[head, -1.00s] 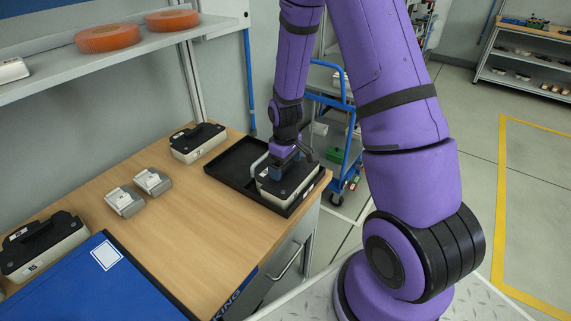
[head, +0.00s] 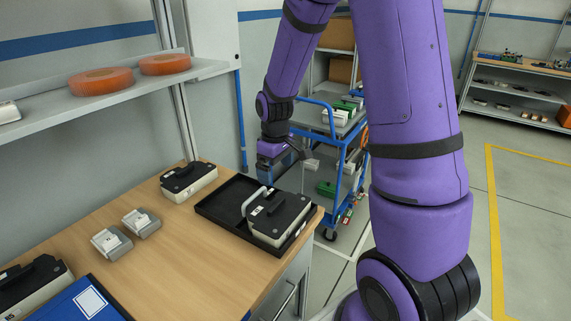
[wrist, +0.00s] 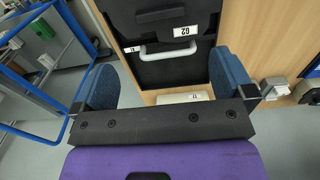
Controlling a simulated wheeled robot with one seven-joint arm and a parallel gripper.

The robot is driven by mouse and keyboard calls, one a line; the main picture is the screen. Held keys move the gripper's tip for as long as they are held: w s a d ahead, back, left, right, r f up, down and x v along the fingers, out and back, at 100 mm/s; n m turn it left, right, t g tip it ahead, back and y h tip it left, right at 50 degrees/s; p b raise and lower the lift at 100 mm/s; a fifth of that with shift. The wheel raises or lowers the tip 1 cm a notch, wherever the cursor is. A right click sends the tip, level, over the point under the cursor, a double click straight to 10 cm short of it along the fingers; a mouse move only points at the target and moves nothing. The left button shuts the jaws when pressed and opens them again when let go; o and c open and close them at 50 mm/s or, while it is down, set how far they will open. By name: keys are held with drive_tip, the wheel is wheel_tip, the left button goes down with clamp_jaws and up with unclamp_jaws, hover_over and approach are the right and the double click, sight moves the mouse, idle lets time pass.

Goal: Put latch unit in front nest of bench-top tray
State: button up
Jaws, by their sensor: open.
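A latch unit (head: 280,216), black on top with a cream body, sits in the near half of the black bench-top tray (head: 222,222). It looks level; a pale handle (head: 250,201) stands at its left side. The tray's far half is empty. My gripper (head: 284,161) is above and beyond the tray, open and empty, apart from the unit. In the wrist view, the unit's black top (wrist: 160,18) with a white label lies ahead of my open blue fingers (wrist: 166,82), and nothing is between them. The unit's underside is hidden.
Another black-topped unit (head: 188,180) stands behind the tray, and two small grey-white parts (head: 126,232) lie on the bench left of it. A blue board (head: 80,303) lies at the front left. A blue-framed cart (head: 342,150) stands beyond the bench. A shelf (head: 100,90) overhangs the left.

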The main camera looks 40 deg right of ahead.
drive_tip(key=s+a+r+m+t, duration=0.15)
drive_tip(key=s+r, duration=0.25)
drive_tip(key=r, duration=0.4)
drive_tip(key=s+a+r+m+t, duration=0.1)
drive_tip(key=s+a+r, duration=0.1)
drive_tip(key=s+r, duration=0.45)
drive_tip(key=s+a+r+m+t, duration=0.2)
drive_tip(key=s+a+r, duration=0.1)
drive_tip(key=s+r, duration=0.7)
drive_tip(key=shift+s+t, duration=0.35)
drive_tip(key=shift+s, duration=1.25)
